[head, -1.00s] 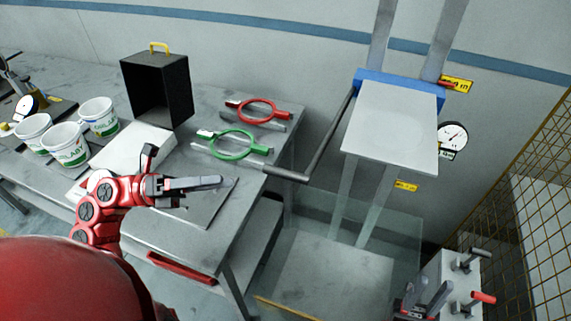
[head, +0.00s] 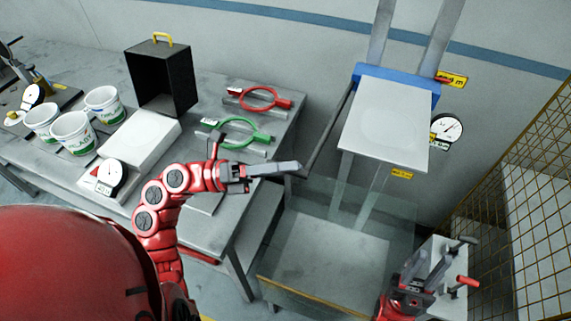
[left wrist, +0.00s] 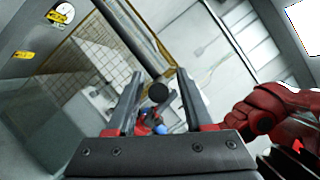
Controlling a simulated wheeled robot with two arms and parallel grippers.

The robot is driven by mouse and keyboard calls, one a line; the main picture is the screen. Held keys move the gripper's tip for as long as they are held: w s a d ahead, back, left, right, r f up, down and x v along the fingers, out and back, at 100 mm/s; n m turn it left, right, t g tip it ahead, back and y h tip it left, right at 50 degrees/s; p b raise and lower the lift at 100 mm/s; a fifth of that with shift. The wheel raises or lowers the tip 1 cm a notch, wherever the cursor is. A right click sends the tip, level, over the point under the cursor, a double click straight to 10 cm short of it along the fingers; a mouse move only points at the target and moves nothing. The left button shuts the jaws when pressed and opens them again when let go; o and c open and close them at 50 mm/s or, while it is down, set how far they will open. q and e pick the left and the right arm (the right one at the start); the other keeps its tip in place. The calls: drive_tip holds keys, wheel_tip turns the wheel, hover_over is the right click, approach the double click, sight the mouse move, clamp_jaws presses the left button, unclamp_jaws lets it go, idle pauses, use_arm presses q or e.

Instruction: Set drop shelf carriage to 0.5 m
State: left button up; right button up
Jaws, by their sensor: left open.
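The drop shelf carriage is a pale shelf plate (head: 385,125) with a blue crosspiece (head: 372,77) on two upright rails, high above a glass-sided bay. A dark bar (head: 330,130) runs from its left side down toward the front left. My left gripper (head: 298,167) is at the bar's lower end in the head view; touching cannot be told. In the left wrist view, its fingers (left wrist: 158,95) are apart, with a dark round end (left wrist: 159,92) showing between them. My right gripper (head: 418,268) is beside a lever panel (head: 445,285); its jaw state is unclear.
A grey workbench (head: 215,95) on the left bears white tubs (head: 73,133), a black box (head: 160,80), and green (head: 241,133) and red (head: 262,98) ring tools. A round gauge (head: 446,128) is on the wall. A wire mesh fence (head: 520,190) stands at the right.

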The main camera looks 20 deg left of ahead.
use_arm(q)
clamp_jaws()
idle(1.3)
